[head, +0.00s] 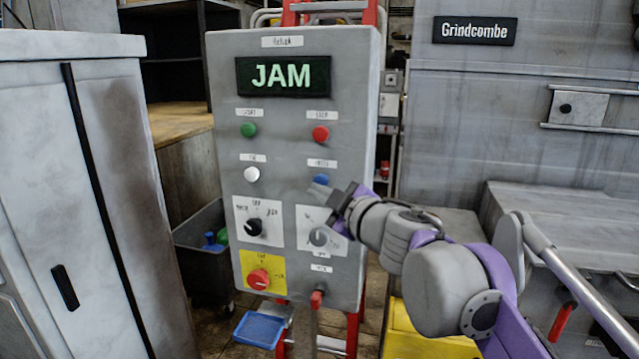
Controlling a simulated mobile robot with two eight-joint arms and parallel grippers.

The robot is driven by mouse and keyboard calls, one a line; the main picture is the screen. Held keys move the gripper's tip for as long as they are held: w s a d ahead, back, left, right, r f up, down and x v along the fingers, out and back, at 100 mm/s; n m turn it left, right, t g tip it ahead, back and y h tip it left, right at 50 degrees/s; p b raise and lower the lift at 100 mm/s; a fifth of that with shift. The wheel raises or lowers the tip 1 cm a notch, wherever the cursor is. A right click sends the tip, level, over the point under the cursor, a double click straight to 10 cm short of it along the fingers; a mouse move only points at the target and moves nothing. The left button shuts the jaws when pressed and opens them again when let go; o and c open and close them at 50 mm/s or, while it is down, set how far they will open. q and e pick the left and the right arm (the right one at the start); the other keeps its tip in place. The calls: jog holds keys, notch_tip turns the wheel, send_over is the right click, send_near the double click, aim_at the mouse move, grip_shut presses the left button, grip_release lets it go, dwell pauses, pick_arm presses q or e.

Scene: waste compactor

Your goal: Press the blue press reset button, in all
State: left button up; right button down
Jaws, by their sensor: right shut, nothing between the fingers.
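A grey control panel (288,205) stands upright in the middle of the head view, and its display (283,76) reads JAM in green. The blue button (321,180) is on the right side of the panel, under a small label and below the red button (320,133). My right gripper (322,200) is shut and empty. My left gripper is not in view.
The panel also has a green button (248,130), a white button (251,174), a black selector knob (254,227) and a red knob on yellow (259,278). A grey cabinet (105,200) stands at left. The Grindcombe machine (500,110) fills the right. A blue tray (259,330) is below.

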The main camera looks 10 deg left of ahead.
jog(key=shift+w, duration=0.2)
dwell(0.5)
jog(key=shift+w, duration=0.3)
jog(key=shift+w, duration=0.45)
dwell(0.8)
jog(key=shift+s, duration=0.95)
jog(key=s+b, duration=0.1)
jog(key=s, duration=0.4)
jog(key=shift+a, duration=0.1)
